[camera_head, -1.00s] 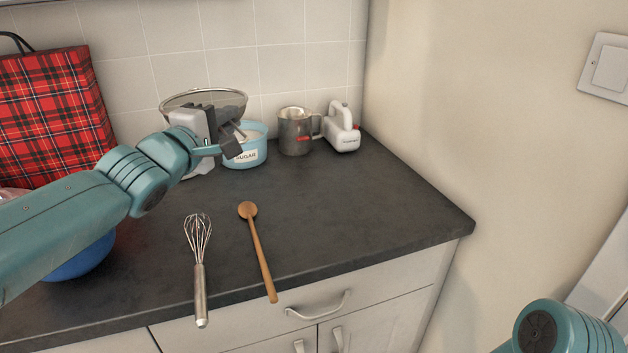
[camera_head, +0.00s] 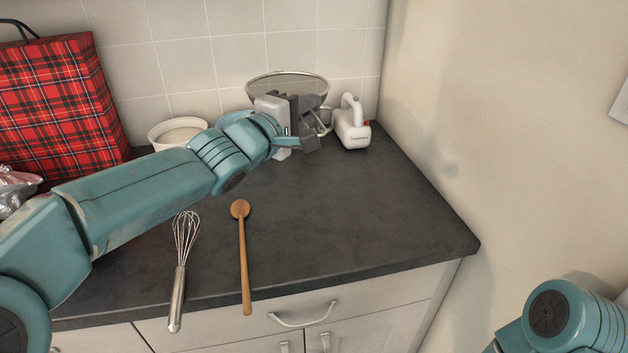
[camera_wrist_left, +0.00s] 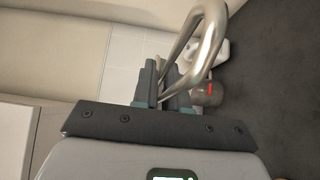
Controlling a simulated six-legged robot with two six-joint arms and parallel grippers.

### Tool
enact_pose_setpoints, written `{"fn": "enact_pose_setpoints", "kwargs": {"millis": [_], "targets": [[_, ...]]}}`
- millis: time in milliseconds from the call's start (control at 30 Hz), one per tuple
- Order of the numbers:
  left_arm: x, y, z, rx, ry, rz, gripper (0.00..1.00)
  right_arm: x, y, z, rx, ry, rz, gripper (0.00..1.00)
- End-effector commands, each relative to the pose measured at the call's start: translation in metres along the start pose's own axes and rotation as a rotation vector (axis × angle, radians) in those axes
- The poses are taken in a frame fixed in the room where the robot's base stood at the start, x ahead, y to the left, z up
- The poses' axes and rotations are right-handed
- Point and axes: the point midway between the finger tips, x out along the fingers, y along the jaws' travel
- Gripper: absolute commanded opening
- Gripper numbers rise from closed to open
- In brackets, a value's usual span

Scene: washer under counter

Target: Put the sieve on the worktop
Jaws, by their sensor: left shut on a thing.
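The sieve (camera_head: 288,86) has a round mesh bowl with a metal rim. It is held up in front of the tiled wall, above the back of the dark worktop (camera_head: 330,220). My left gripper (camera_head: 310,132) is shut on its handle, and the sieve looks clear of the worktop. In the left wrist view the bent metal handle loop (camera_wrist_left: 208,40) rises from between the fingers (camera_wrist_left: 163,88). My right arm shows at the lower right, but its gripper is out of view.
A white hand mixer (camera_head: 352,127) stands at the back right corner. A grey jug (camera_wrist_left: 208,96) is near it. A white bowl (camera_head: 178,132) and a red tartan bag (camera_head: 55,100) are at the back left. A whisk (camera_head: 181,260) and wooden spoon (camera_head: 243,260) lie in front. The right-hand worktop is clear.

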Motion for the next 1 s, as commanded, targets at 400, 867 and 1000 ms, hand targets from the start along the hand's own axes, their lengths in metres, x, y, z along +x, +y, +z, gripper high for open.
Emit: {"fn": "enact_pose_setpoints", "kwargs": {"millis": [400,867,1000], "targets": [[0.010,0.003,0.033,0.000,-0.061,0.002,0.00,-0.014,-0.005,0.000,0.000,0.000,0.000,0.43],[0.011,-0.113,0.034,-0.001,-0.062,-0.002,0.00,0.042,0.015,-0.001,0.000,0.000,0.000,0.43],[0.012,-0.132,0.034,0.000,-0.061,0.000,0.00,0.046,0.017,-0.001,0.000,0.000,0.000,0.43]]}}
